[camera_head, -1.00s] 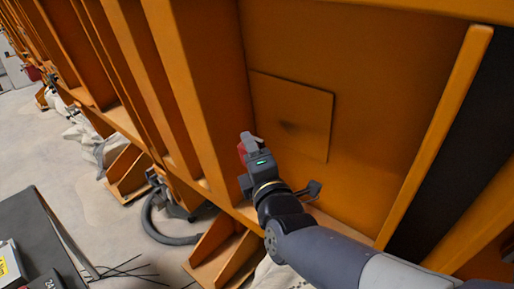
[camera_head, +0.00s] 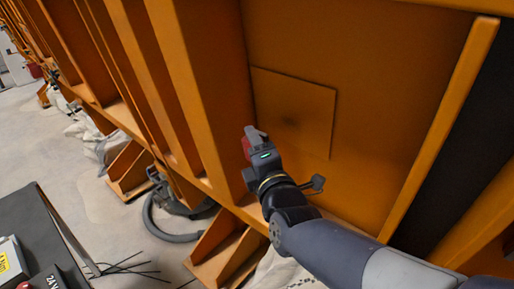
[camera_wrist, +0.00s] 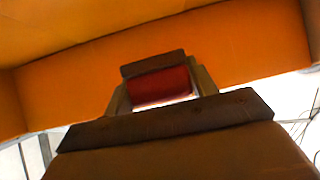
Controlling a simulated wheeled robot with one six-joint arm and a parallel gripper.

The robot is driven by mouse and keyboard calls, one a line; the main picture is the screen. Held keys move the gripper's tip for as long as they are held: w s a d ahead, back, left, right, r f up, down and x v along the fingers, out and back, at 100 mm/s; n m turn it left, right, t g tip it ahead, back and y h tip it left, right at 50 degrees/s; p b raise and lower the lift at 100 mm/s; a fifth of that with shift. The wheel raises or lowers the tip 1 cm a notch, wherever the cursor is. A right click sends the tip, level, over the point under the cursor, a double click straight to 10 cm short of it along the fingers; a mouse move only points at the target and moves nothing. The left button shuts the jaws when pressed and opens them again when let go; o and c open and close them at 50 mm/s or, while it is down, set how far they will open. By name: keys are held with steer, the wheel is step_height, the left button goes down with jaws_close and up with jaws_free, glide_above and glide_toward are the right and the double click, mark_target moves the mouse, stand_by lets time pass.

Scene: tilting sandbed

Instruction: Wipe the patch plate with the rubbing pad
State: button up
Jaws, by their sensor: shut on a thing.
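The patch plate (camera_head: 305,98) is a flat orange square on the orange panel, with a dark smudge near its middle. My gripper (camera_head: 253,140) is in front of the panel, at the plate's lower left in the picture. It is shut on a red thing with a dark grey edge, which I take to be the rubbing pad (camera_wrist: 160,84); in the head view only a bit of its red side shows. In the wrist view the pad sits between the fingers. I cannot tell whether the pad touches the panel; it does not cover the smudge.
Orange upright ribs (camera_head: 188,100) stand left of the plate, and a slanted orange rib (camera_head: 440,130) stands to its right. A grey hose (camera_head: 160,228) lies on the floor below. A dark table (camera_head: 35,230) is at the lower left.

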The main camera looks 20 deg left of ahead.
steer(key=shift+w+d+r+b, duration=0.15)
steer(key=shift+w+d+b, duration=0.25)
steer(key=shift+w, duration=0.4)
steer(key=shift+w+d+r+b, duration=0.15)
steer(key=shift+w+d+b, duration=0.2)
steer(key=shift+w, duration=0.5)
steer(key=shift+w+d+r+b, duration=0.15)
steer(key=shift+w+d+b, duration=0.2)
steer(key=shift+w, duration=0.45)
steer(key=shift+w+d+r, duration=0.1)
steer(key=shift+w+d, duration=0.1)
steer(key=shift+w, duration=0.3)
steer(key=shift+w+d+r, duration=0.1)
steer(key=shift+w+d, duration=0.05)
steer(key=shift+w, duration=0.3)
steer(key=shift+s+d, duration=0.4)
steer(key=shift+d, duration=0.4)
steer(key=shift+s+d, duration=0.35)
steer(key=shift+d, duration=0.4)
steer(key=shift+s+d+f+b, duration=0.1)
steer(key=shift+d+b, duration=0.05)
steer(key=shift+b, duration=0.25)
steer(key=shift+b, duration=0.35)
